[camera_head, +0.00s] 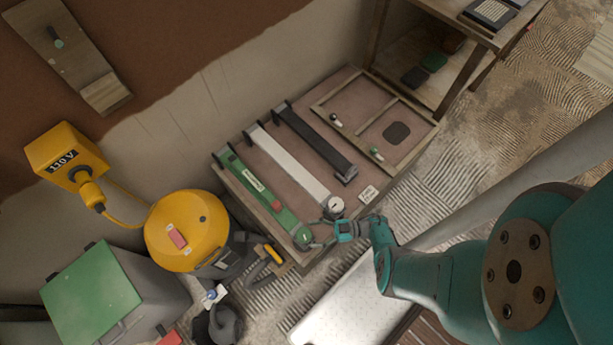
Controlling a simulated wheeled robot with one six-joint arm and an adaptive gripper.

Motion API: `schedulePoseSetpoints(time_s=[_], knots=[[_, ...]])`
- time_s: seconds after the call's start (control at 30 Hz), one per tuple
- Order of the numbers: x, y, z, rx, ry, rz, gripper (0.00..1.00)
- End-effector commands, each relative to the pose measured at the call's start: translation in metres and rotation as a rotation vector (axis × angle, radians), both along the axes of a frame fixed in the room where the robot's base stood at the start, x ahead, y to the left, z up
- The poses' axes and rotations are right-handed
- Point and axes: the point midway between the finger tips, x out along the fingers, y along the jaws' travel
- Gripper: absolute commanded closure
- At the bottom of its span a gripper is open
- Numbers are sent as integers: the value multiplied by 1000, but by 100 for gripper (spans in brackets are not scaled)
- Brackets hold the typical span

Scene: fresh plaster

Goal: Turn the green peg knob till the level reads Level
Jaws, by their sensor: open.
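A green bar (250,181) with a pale label and a red spot lies along the left of the low bench. At its near end is a round green knob (303,237). My gripper (318,234) is open at the bench's near edge, with its fingers just right of this round knob; I cannot tell whether they touch it. A small green peg (376,154) stands apart in a wooden frame (405,110) at the bench's right. No level reading is legible; the label is too small to read.
A white bar (290,160) with a pale round end and a black bar (315,142) lie beside the green one. A small card (369,194) is on the bench (354,83). A yellow vacuum (180,222) stands left; a wooden shelf (445,85) stands behind right.

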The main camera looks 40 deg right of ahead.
Motion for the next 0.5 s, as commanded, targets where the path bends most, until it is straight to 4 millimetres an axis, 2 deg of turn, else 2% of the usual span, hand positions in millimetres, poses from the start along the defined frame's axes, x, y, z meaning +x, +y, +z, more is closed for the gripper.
schedulePoseSetpoints(time_s=[0.2, 0.5], knots=[[-8, -9, 0, 2, 0, -1, 30], [-9, -10, 0, 1, 0, 0, 30]])
